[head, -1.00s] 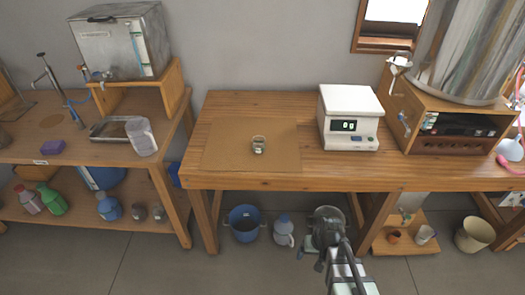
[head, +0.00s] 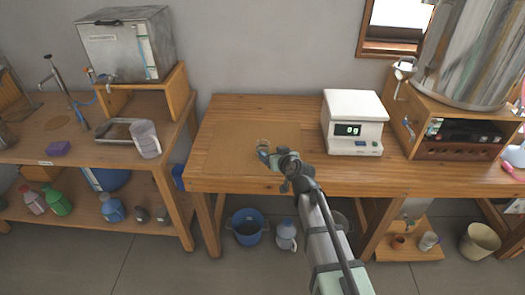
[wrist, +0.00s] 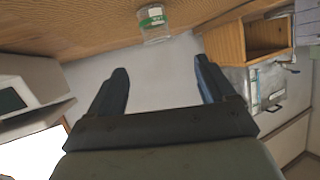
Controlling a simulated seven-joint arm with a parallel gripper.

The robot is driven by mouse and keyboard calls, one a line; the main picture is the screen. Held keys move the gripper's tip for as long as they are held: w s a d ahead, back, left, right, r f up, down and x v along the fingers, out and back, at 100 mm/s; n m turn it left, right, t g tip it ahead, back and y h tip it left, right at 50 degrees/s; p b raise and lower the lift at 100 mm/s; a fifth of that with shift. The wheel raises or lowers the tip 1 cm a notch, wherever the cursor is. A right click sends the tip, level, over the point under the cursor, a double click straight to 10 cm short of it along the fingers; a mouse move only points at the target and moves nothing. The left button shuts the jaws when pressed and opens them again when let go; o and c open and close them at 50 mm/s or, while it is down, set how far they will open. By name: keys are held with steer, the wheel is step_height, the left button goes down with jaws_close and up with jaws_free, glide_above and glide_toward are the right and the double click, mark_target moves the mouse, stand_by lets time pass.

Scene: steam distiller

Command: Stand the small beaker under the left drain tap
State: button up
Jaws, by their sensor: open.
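The small beaker (head: 262,143) is clear glass and stands upright on the brown mat on the middle table, partly hidden behind my gripper in the head view. In the wrist view the beaker (wrist: 152,22) has a green label and sits beyond the fingertips, between their lines. My gripper (head: 270,156) is open and empty, just in front of it; both fingers show apart in the wrist view (wrist: 160,72). A tap (head: 92,75) is low on the metal box at the left. Other taps (head: 402,67) are by the big drum at the right; which is the left drain tap is unclear.
A white scale (head: 353,122) stands right of the mat (head: 225,150). The metal box (head: 125,45) sits on a wooden stand (head: 178,90). A tray (head: 112,131) and a clear jug (head: 145,139) are below it. The table between mat and scale is mostly clear.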

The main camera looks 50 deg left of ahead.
glide_toward(261, 143)
steer(key=shift+w+a+n, duration=0.2)
steer(key=shift+a, duration=0.25)
steer(key=shift+w+a+n, duration=0.15)
steer(key=shift+a+n, duration=0.05)
steer(key=shift+a, duration=0.3)
steer(key=shift+f+x, duration=0.15)
steer(key=shift+x, duration=1.3)
steer(key=shift+f+x, duration=0.2)
steer(key=shift+x, duration=1.25)
steer(key=shift+s+d, duration=0.1)
steer(key=c, duration=1.2)
steer(key=shift+o, duration=0.2)
step_height(261, 143, up, 10)
